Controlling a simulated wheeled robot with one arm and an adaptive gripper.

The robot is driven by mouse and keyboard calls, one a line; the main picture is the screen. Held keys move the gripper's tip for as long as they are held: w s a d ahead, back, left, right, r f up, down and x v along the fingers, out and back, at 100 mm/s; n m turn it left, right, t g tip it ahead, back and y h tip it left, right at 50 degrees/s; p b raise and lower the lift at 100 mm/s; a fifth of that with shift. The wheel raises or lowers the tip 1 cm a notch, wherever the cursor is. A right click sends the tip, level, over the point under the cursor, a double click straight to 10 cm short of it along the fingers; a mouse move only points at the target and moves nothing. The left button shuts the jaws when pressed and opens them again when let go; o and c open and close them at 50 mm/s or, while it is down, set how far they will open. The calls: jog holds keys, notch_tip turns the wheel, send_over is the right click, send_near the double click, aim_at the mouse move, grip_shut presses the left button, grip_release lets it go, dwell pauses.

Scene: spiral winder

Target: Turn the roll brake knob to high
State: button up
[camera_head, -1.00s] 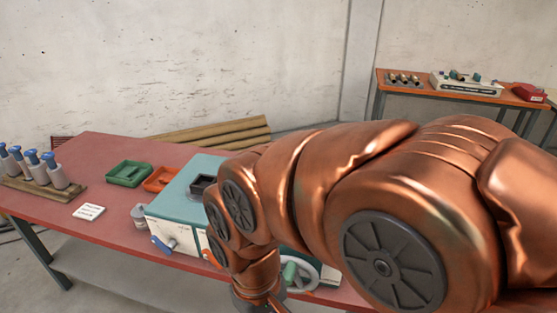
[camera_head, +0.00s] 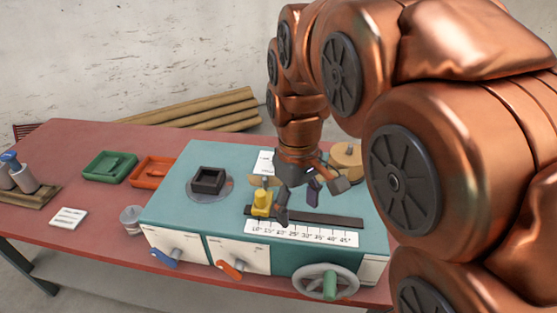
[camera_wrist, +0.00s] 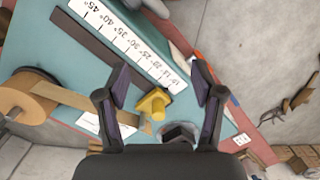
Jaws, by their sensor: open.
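The teal winder machine (camera_head: 345,263) stands on the red table. Its front has two white panels, one with a blue lever knob (camera_head: 165,258) and one with an orange lever knob (camera_head: 232,269). I cannot read which is the roll brake knob. My gripper (camera_head: 298,203) is open and empty above the machine's top, behind and above both knobs. A yellow slider block (camera_head: 261,202) sits by the angle scale (camera_head: 300,234), close to my gripper. In the wrist view the open fingers (camera_wrist: 160,80) are either side of the yellow block (camera_wrist: 154,103), not visibly gripping it. The front knobs are not identifiable there.
A handwheel (camera_head: 326,283) with a green handle is at the machine's front right. A black square holder (camera_head: 208,180) and a tan roll (camera_head: 347,156) are on top.

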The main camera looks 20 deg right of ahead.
jog(key=w+d+f+n+b, duration=0.1)
jog(key=w+d+n+b, duration=0.1)
jog(key=w, duration=0.7)
jog(key=w+d+f+n+b, duration=0.1)
jog(key=w+d+n+b, duration=0.2)
jog(key=w+n, duration=0.3)
jog(key=w+d+f+n+t+b, duration=0.1)
jog(key=w+d+n, duration=0.3)
jog(key=w, duration=0.8)
jog(key=shift+w+d+f+b, duration=0.1)
jog(key=shift+w+f+b, duration=0.2)
jog(key=shift+b, duration=0.6)
jog(key=shift+w+d+f+n, duration=0.1)
jog(key=shift+w+f+n, duration=0.25)
jog(key=shift+n, duration=0.15)
jog(key=shift+f+p, duration=0.7)
jog(key=shift+f, duration=3)
jog(key=c, duration=1.1)
